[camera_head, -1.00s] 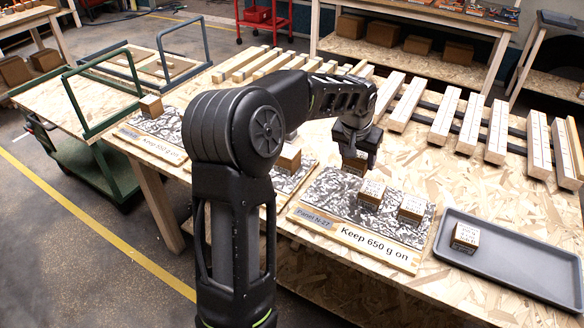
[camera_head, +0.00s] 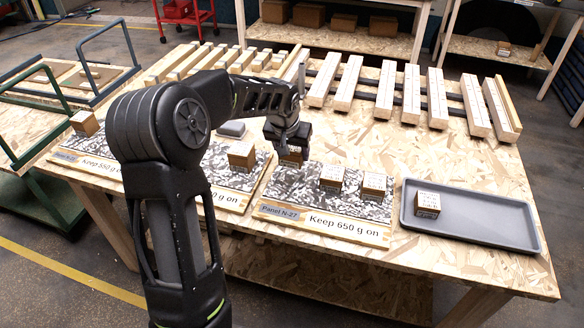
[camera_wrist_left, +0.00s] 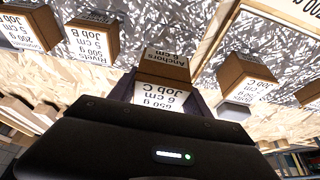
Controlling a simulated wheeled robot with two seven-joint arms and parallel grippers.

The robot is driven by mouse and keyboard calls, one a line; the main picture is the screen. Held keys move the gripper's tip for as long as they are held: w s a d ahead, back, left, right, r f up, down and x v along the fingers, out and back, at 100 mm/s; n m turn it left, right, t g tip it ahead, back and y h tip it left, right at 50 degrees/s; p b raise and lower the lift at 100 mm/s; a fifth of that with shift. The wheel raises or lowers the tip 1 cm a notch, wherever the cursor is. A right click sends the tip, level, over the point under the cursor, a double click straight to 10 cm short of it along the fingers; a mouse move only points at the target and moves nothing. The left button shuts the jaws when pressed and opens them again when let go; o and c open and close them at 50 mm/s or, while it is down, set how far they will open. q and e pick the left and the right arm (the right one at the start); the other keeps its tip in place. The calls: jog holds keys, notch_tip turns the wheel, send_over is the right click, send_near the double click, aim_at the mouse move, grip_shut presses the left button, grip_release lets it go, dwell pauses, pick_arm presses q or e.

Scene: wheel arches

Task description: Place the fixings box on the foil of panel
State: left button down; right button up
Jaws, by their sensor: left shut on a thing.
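My left gripper (camera_head: 290,141) is shut on a small brown fixings box (camera_head: 292,157). In the left wrist view this held box (camera_wrist_left: 163,68) has a white label reading Anchors, 650 g, 6 cm, Job C. It is over the back left part of the foil (camera_head: 310,199) of Panel N-27, marked "Keep 650 g on". I cannot tell whether it touches the foil. Two other boxes stand on this foil, one near the middle (camera_head: 332,177) and one at the right (camera_head: 374,186). My right gripper is not in view.
A grey tray (camera_head: 490,222) at the right holds one box (camera_head: 427,204). The panel to the left has its own foil and a box (camera_head: 241,155). A small grey object (camera_head: 231,129) lies behind it. Wooden battens (camera_head: 384,90) line the table's back.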

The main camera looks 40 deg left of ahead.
aim_at(292, 176)
pick_arm(q)
jog(key=shift+f, duration=1)
jog(key=shift+f, duration=0.1)
jog(key=shift+f, duration=1.75)
jog(key=shift+f, duration=0.1)
jog(key=shift+c, duration=2.4)
grip_release()
jog(key=shift+f, duration=0.1)
jog(key=v, duration=1.2)
